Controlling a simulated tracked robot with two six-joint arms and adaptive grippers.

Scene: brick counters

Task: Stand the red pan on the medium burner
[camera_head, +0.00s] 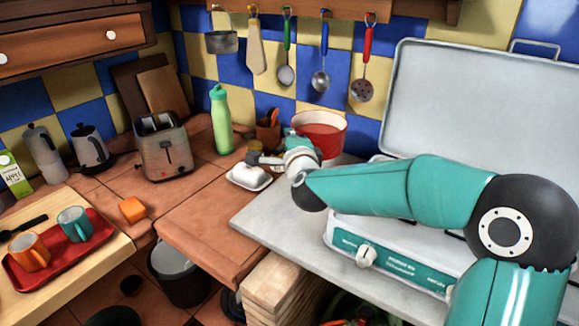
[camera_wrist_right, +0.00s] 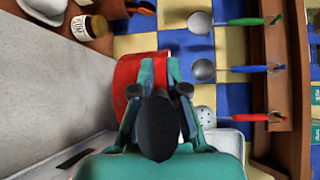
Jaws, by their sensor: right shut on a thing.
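The red pan (camera_head: 320,125) is upright at the back, beside the tiled wall, near the counter's back edge. Its red side (camera_wrist_right: 125,75) shows in the right wrist view. My right gripper (camera_head: 298,142) is at the pan's near left side, shut on it. The fingers (camera_wrist_right: 158,70) show against the red side in the wrist view. I cannot tell whether the pan touches the counter. The white stove (camera_head: 345,232) stands at the right with its lid (camera_head: 470,105) raised. My right arm hides most of its top, and I cannot make out the medium burner. My left gripper is not in view.
A butter dish (camera_head: 250,178) is close to my right gripper. A green bottle (camera_head: 221,120) and a toaster (camera_head: 165,150) stand further left. Utensils such as the red skimmer (camera_head: 362,85) hang above the pan. Grey counter (camera_head: 275,218) in front of the stove is clear.

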